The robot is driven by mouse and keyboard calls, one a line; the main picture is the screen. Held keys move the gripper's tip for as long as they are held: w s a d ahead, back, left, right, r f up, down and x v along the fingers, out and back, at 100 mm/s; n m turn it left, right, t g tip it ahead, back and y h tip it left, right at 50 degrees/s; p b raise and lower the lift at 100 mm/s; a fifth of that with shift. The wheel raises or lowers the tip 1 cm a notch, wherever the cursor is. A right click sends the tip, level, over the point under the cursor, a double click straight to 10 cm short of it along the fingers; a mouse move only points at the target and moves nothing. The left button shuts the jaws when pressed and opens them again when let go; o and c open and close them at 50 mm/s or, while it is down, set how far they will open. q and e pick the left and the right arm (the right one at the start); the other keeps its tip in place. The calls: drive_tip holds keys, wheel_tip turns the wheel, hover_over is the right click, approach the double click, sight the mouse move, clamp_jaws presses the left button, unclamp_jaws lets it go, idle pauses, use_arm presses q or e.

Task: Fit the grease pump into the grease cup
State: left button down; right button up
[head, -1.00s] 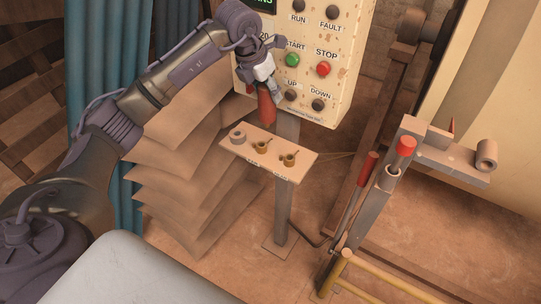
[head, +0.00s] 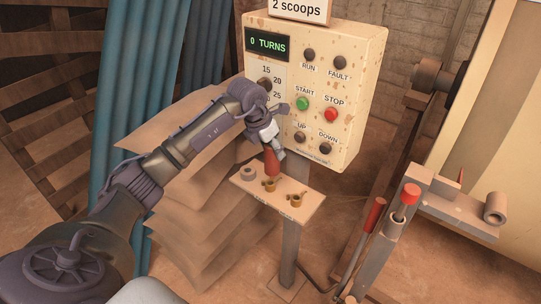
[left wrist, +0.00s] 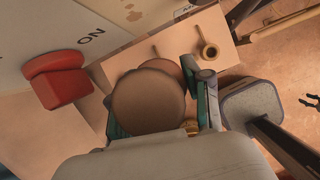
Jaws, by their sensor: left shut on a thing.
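My left gripper (head: 272,140) is shut on the grease pump (head: 271,162), a red-orange tapered body held nearly upright. In the left wrist view, the pump's wide round brown end (left wrist: 148,100) fills the space between the teal-edged fingers.
The control box (head: 350,70) with buttons rises close behind the gripper. Red-topped levers (head: 374,215) and a press frame (head: 450,205) stand to the right.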

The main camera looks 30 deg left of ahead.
sight(270, 160)
use_arm(q)
drive_tip(key=shift+a+f, duration=0.15)
drive_tip(key=shift+a, duration=0.2)
drive_tip(key=shift+f, duration=0.25)
wheel_tip(270, 160, down, 3)
drive_tip(key=shift+f+p, duration=0.1)
drive_tip(key=shift+p, duration=0.8)
drive_tip(key=shift+f, duration=0.2)
use_arm(e)
drive_tip(key=shift+w+d+r, duration=0.25)
drive_tip(key=shift+d+r, duration=0.35)
drive_tip(key=shift+r, duration=0.35)
use_arm(q)
drive_tip(key=shift+f, duration=0.1)
use_arm(e)
drive_tip(key=shift+f, duration=0.1)
use_arm(q)
drive_tip(key=c, duration=1)
unclamp_jaws()
drive_tip(key=shift+f, duration=0.15)
drive_tip(key=o, duration=0.5)
